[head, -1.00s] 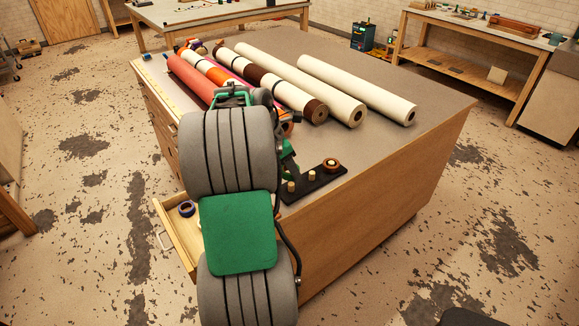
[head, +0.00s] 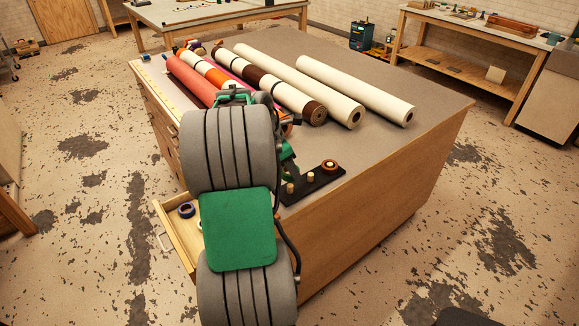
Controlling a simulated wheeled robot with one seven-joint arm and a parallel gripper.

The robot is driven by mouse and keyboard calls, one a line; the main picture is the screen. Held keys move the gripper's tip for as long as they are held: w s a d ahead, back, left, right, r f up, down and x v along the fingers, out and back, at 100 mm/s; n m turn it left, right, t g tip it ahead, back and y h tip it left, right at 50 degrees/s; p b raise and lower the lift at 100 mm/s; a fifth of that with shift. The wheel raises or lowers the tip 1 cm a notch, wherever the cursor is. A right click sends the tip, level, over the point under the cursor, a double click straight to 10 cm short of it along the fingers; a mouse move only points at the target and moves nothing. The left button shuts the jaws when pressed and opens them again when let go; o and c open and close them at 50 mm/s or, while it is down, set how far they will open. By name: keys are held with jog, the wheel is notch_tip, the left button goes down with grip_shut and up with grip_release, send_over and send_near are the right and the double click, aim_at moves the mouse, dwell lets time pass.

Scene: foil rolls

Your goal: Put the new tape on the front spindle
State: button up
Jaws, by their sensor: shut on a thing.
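A black spindle board (head: 325,182) lies near the table's front edge, with three pegs in a row. The nearest peg, the front spindle (head: 290,188), is bare, and so is the middle peg (head: 310,178). A brown tape roll (head: 330,165) sits around the far peg.
Several long rolls, including a white roll (head: 357,90) and a red roll (head: 190,80), lie across the back of the table (head: 420,140). The drawer (head: 172,228) sticks out at the left front. The tabletop right of the board is clear.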

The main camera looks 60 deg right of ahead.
aim_at(291, 185)
jog(key=shift+f, duration=0.1)
jog(key=shift+f+b, duration=0.35)
jog(key=shift+f, duration=0.8)
jog(key=shift+f+b, duration=0.3)
jog(key=shift+f, duration=0.85)
jog(key=shift+f, duration=0.15)
jog(key=shift+f, duration=0.55)
jog(key=shift+f, duration=0.4)
jog(key=o, duration=1.4)
